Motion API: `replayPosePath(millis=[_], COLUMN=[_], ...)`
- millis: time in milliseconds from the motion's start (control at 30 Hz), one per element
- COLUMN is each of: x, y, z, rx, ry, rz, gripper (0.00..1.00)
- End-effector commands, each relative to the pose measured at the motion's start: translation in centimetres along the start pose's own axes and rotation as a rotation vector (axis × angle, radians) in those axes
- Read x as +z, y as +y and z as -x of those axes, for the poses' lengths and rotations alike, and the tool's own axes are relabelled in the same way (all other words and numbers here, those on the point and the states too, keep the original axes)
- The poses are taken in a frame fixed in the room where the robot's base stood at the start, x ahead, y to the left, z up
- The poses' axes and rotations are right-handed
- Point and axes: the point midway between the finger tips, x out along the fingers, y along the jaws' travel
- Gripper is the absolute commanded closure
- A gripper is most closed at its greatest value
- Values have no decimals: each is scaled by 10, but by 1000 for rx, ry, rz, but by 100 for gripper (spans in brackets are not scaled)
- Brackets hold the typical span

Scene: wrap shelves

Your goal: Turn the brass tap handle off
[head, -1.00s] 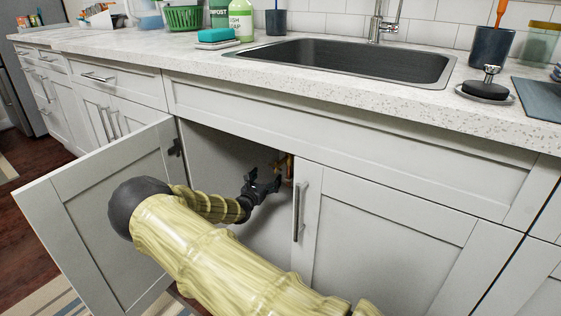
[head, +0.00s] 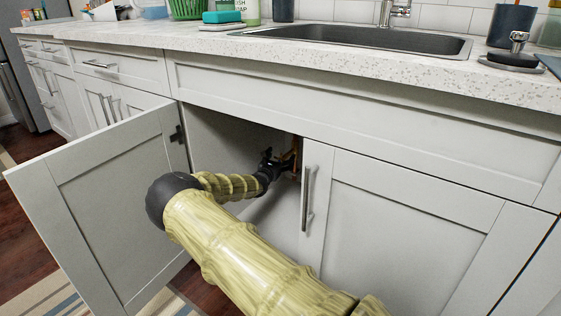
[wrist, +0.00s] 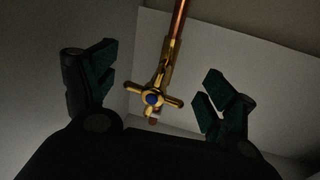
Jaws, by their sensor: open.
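The brass tap handle (wrist: 153,99) shows in the wrist view as a cross with a blue centre, on a vertical copper pipe (wrist: 179,25). My gripper (wrist: 155,88) is open, with one dark finger to the left of the handle and one to the right. Neither finger touches the handle in this view. In the head view my gripper (head: 279,163) is inside the open sink cabinet. It hides most of the tap there, and only a bit of copper-coloured pipe (head: 296,150) shows beside it.
The left cabinet door (head: 110,205) stands open. The right cabinet door (head: 400,225) is shut, and its metal handle (head: 308,200) is close to my gripper. The countertop (head: 380,75) with the sink (head: 360,48) is above. The cabinet interior around the tap looks clear.

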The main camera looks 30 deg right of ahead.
Motion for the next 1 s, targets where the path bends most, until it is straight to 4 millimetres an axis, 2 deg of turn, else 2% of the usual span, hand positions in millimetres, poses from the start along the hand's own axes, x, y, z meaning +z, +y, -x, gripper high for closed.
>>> replayPosePath(millis=[167, 467, 700, 1000], x=[0, 0, 0, 1], y=[1, 2, 2, 1], z=[-9, -9, -9, -9], rx=[1, 2, 2, 2], ry=[0, 1, 1, -3], rz=[0, 1, 1, -18], gripper=[16, 16, 59, 62])
